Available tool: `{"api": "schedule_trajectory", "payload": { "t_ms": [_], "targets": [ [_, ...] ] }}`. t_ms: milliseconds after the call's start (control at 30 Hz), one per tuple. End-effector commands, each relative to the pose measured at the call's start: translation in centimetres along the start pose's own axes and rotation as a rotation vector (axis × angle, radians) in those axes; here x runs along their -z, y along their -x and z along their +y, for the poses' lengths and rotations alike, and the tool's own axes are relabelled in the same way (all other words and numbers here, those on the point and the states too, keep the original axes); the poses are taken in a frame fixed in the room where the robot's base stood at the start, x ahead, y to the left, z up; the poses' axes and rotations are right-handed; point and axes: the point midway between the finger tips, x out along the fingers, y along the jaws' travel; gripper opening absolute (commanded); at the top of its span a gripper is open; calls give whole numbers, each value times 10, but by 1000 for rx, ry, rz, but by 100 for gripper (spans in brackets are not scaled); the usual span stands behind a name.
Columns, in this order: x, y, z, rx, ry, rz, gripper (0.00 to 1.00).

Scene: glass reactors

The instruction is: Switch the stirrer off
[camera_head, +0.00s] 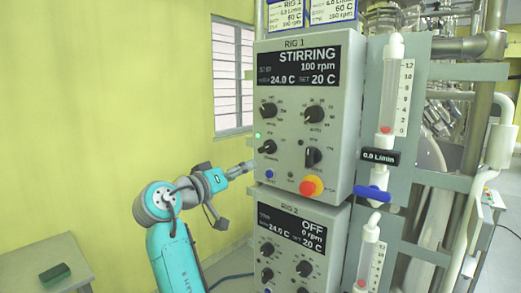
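The RIG 1 control box (340,150) hangs upright in the middle. Its display (298,66) reads STIRRING, 100 rpm, 24.0 C, SET 20 C. A small green light (257,135) glows at its left edge. Below the light is a black knob (268,147); other black knobs are at upper left (268,110), upper right (314,114) and lower right (313,157). Their small labels are too blurred to read surely. My gripper (249,166) is at the box's lower left edge, just below and left of the lower left knob. Contact and finger opening cannot be told.
A red-and-yellow emergency button (311,186) and a blue button (270,174) sit low on the box. The RIG 2 box (300,240), reading OFF, is directly below. Glass flow tubes (389,85) and a blue valve handle (373,194) are at right. A table (30,270) stands left.

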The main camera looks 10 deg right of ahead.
Motion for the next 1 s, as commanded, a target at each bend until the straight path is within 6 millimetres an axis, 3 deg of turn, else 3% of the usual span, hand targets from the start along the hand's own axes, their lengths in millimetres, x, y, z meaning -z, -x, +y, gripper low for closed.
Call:
{"api": "schedule_trajectory", "payload": {
  "t_ms": [33, 133, 367, 800, 1000],
  "targets": [
    [13, 3, 10, -15, -16, -9, 79],
    [27, 6, 22, -36, -32, -25, 79],
    [33, -2, 29, -49, -42, -36, 79],
    [30, -74, 32, -48, -40, -35, 79],
    [30, -94, 33, -47, -42, -34, 79]
  ]
}}
